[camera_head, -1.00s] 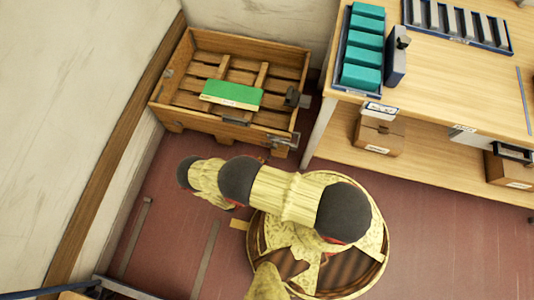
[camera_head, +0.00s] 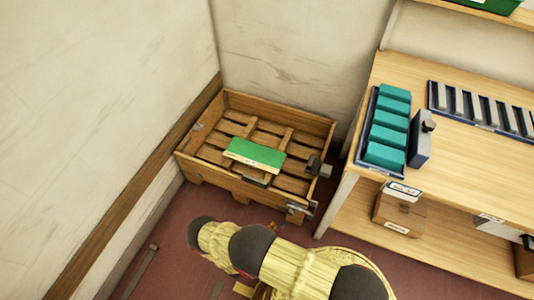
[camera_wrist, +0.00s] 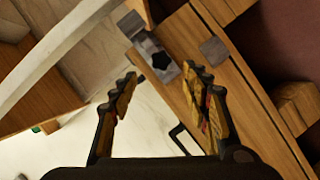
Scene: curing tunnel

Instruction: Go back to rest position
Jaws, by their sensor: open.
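My gripper (camera_wrist: 160,78) shows in the wrist view with its two dark, ridged fingers spread apart and nothing between them. Beyond the fingers are a wooden board (camera_wrist: 235,85) and a grey metal fitting (camera_wrist: 158,60). In the head view my arm, in a yellow cover with dark joints, crosses the bottom of the picture. The gripper itself cannot be made out there.
On the right, a wooden bench (camera_head: 440,150) holds a tray of teal blocks (camera_head: 388,135) and a rack of grey bars (camera_head: 480,106). A cardboard box (camera_head: 398,212) sits on its lower shelf.

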